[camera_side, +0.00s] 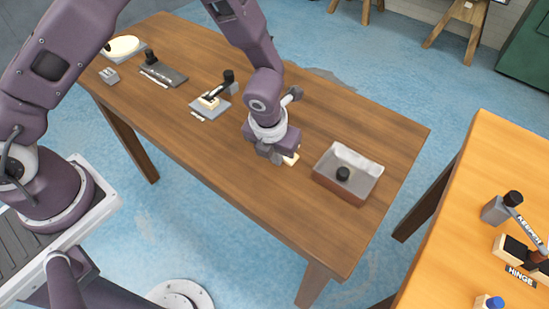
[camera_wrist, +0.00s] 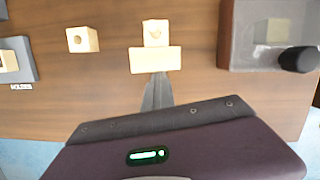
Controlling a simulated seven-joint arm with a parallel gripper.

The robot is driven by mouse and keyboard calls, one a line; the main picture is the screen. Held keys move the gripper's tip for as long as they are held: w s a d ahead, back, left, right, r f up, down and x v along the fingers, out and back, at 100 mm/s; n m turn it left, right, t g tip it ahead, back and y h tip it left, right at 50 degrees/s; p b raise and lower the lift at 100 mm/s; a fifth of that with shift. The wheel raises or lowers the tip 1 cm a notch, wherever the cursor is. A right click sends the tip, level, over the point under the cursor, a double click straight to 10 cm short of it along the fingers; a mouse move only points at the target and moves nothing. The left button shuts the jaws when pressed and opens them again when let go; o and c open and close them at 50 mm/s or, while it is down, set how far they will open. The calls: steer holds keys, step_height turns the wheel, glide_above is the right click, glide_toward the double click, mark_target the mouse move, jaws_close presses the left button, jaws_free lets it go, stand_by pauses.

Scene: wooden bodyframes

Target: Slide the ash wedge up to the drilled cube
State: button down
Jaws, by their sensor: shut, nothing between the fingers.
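In the wrist view, a pale rectangular block, which looks like the ash wedge (camera_wrist: 155,60), lies on the table just ahead of my gripper (camera_wrist: 158,78). Right behind it is a pale cube with a round mark on it, apparently the drilled cube (camera_wrist: 156,32). The two look touching or nearly so. A second pale cube with a round hole (camera_wrist: 82,39) stands apart to the left. My gripper is shut and empty, its tips at or very near the wedge's near side. In the side view, my gripper (camera_side: 275,158) hides most of these; one pale piece (camera_side: 291,159) shows beside it.
An open-looking box (camera_side: 333,182) with a black knob stands to the right; it also shows in the wrist view (camera_wrist: 232,50). A grey pad (camera_side: 222,101) with a pale block and black-handled tool lies to the left. The table front is clear.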

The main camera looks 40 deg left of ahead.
mark_target(272, 174)
steer(key=shift+w+r, duration=0.1)
steer(key=shift+w, duration=0.4)
steer(key=shift+s, duration=0.1)
steer(key=s, duration=0.4)
steer(key=shift+s+d, duration=0.2)
steer(key=shift+d, duration=0.2)
steer(key=a+v, duration=0.1)
steer(key=v, duration=0.9)
steer(key=s+a+r+n+t+y, duration=0.1)
steer(key=s+a+r+n, duration=0.1)
steer(key=a+r+n, duration=0.45)
steer(key=s+a+r+n+t, duration=0.1)
steer(key=s+a+r+n, duration=0.25)
steer(key=r+n, duration=0.55)
steer(key=s+a+r+n, duration=0.1)
steer(key=s+r+n, duration=0.1)
steer(key=s+n, duration=0.3)
steer(key=s+a+r+n+t+h, duration=0.1)
steer(key=s+n, duration=0.5)
steer(key=n, duration=0.7)
steer(key=shift+a+r+h, duration=0.3)
steer(key=shift+a+r, duration=0.45)
steer(key=shift+r, duration=0.1)
